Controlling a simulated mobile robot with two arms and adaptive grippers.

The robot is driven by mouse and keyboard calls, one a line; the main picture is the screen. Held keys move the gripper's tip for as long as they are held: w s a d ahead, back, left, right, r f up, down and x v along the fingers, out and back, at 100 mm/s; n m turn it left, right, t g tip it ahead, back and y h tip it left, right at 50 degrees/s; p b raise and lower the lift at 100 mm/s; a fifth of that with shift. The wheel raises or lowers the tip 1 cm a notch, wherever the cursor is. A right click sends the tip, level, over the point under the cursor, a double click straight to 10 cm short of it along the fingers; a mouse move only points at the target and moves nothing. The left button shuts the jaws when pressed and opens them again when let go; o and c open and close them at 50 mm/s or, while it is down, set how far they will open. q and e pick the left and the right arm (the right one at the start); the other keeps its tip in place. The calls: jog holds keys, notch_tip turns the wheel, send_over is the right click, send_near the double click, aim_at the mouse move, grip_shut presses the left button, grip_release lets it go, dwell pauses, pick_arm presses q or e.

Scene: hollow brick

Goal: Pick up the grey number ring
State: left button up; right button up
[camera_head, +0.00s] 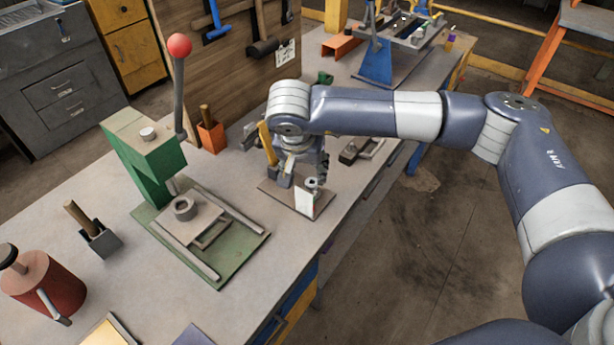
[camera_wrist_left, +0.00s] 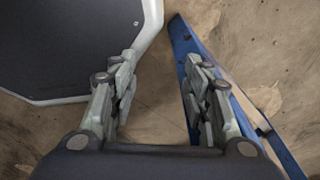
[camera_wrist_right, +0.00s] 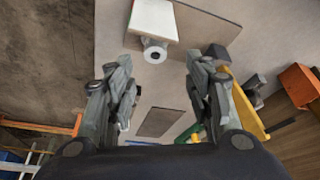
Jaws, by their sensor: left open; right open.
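A small grey ring (camera_head: 312,183) with a dark hole is beside a white upright piece (camera_head: 304,203) on a brown plate on the bench. In the right wrist view the ring (camera_wrist_right: 154,52) shows at the white piece's (camera_wrist_right: 153,18) end, just beyond and between the fingertips. My right gripper (camera_wrist_right: 160,78) is open and empty; in the head view it (camera_head: 299,170) hangs close to the ring, partly hidden by its own wrist. Another grey ring (camera_head: 184,208) lies on the green press. No number is readable on either. My left gripper (camera_wrist_left: 158,85) is open and empty, away from the bench.
The green press (camera_head: 148,160) with its red-knobbed lever stands left of my right gripper. A yellow-handled tool (camera_head: 267,143) is very near my right gripper. A red can (camera_head: 45,285) stands front left. The bench between press and brown plate (camera_head: 279,194) is clear.

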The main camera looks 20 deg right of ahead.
aim_at(312, 183)
jog(key=x, duration=0.1)
jog(key=p+x, duration=0.1)
jog(key=x, duration=0.2)
jog(key=shift+s+d+f, duration=0.15)
jog(key=shift+s+d, duration=0.1)
jog(key=shift+s, duration=0.1)
jog(key=p+x, duration=0.2)
jog(key=x, duration=0.2)
jog(key=shift+w+d, duration=0.15)
jog(key=shift+d, duration=0.05)
jog(key=shift+w+f, duration=0.15)
jog(key=shift+f, duration=0.1)
jog(key=c, duration=0.8)
pick_arm(q)
jog(key=s+r, duration=0.3)
jog(key=shift+s+a+r, duration=0.1)
jog(key=shift+s, duration=0.15)
pick_arm(e)
jog(key=shift+c, duration=1.4)
